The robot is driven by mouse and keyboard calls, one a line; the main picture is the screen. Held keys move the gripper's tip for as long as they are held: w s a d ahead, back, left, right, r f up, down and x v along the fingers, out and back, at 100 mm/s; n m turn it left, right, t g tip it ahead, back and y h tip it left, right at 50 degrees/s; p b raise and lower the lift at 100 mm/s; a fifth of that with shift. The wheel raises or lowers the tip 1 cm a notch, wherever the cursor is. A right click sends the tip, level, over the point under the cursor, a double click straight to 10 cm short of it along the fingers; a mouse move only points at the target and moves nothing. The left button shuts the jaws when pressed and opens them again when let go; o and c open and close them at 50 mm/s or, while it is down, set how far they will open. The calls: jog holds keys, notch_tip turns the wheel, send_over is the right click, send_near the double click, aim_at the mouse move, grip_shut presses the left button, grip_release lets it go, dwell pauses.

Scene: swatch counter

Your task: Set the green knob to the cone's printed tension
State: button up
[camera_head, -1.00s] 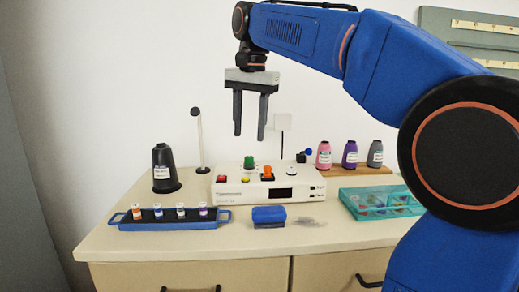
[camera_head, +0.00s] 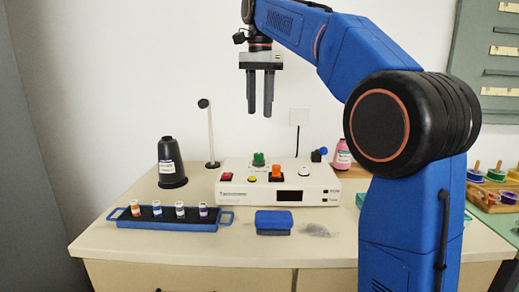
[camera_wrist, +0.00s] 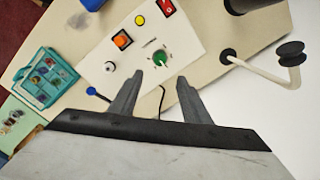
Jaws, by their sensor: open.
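The green knob (camera_head: 259,158) sits at the back of the top of a white control box (camera_head: 232,186). It also shows in the wrist view (camera_wrist: 159,58), ahead of my fingers. The dark cone (camera_head: 171,160) stands upright at the left of the counter with a white label (camera_head: 167,168); its print is too small to read. My gripper (camera_head: 260,112) is open and empty, pointing down above the box, well clear of the knob. In the wrist view my gripper's two fingers (camera_wrist: 157,84) are apart with nothing between them.
The box also bears an orange knob (camera_head: 277,172), a red switch (camera_head: 227,177), a yellow button (camera_head: 252,179) and a white knob (camera_head: 304,172). A thin stand (camera_head: 210,135) rises behind the cone. A blue tray (camera_head: 190,225) of small spools and a blue block (camera_head: 273,220) lie in front.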

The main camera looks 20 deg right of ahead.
aim_at(259, 154)
notch_tip(259, 154, down, 13)
jog(key=shift+f, duration=0.15)
dwell(0.4)
jog(key=c, duration=1)
